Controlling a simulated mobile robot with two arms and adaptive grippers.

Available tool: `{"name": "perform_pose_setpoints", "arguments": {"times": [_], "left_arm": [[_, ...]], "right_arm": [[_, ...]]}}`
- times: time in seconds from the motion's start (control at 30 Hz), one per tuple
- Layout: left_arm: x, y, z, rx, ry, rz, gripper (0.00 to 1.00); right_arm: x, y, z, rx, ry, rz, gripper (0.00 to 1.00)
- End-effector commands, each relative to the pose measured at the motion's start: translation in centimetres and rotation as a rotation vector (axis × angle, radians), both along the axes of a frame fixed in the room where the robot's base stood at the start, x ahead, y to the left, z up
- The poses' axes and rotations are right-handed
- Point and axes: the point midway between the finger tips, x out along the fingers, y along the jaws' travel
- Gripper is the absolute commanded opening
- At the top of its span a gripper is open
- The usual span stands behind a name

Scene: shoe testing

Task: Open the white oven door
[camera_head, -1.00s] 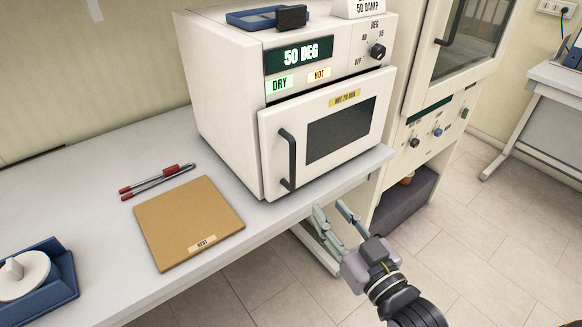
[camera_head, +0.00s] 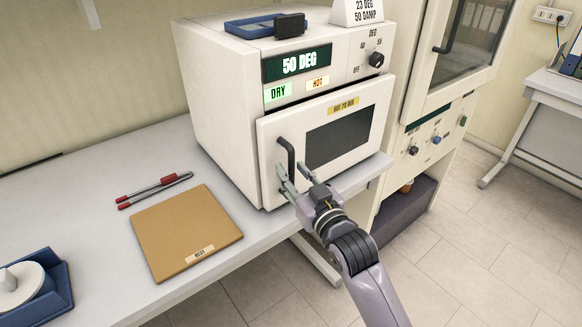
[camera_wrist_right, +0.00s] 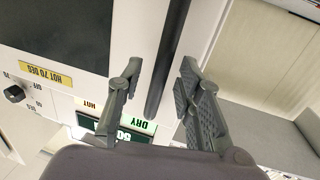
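The white oven (camera_head: 222,95) stands on the bench. Its door (camera_head: 345,165) has a dark window and looks closed. A dark vertical bar handle (camera_head: 287,152) is on the door's left side; its lower end is partly hidden by my gripper. My right gripper (camera_head: 292,180) is at the lower part of the handle, fingers apart. In the right wrist view the handle (camera_wrist_right: 166,60) runs between the two open fingers (camera_wrist_right: 160,72), with visible gaps; I cannot tell whether either finger touches it. My left gripper is not in view.
A brown board marked REST (camera_head: 185,228) and red-handled tongs (camera_head: 155,190) lie on the bench left of the oven. A blue tray with a white object (camera_head: 35,295) is at lower left. A tall cabinet (camera_head: 440,100) stands right of the oven. Floor in front is clear.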

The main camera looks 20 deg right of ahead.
Motion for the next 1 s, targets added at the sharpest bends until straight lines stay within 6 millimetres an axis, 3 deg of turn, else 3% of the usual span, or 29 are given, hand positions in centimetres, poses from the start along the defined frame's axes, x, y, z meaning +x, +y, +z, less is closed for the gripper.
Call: {"name": "perform_pose_setpoints", "arguments": {"times": [0.17,0.47,1.0], "left_arm": [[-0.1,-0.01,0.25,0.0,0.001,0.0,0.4],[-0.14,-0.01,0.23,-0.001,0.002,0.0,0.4],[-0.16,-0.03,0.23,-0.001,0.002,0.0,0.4]], "right_arm": [[1.34,0.25,0.07,0.0,-0.001,0.001,0.33],[1.5,0.27,0.0,0.0,-0.001,0.001,0.33],[1.47,0.25,-0.01,0.0,-0.001,0.001,0.0]]}}
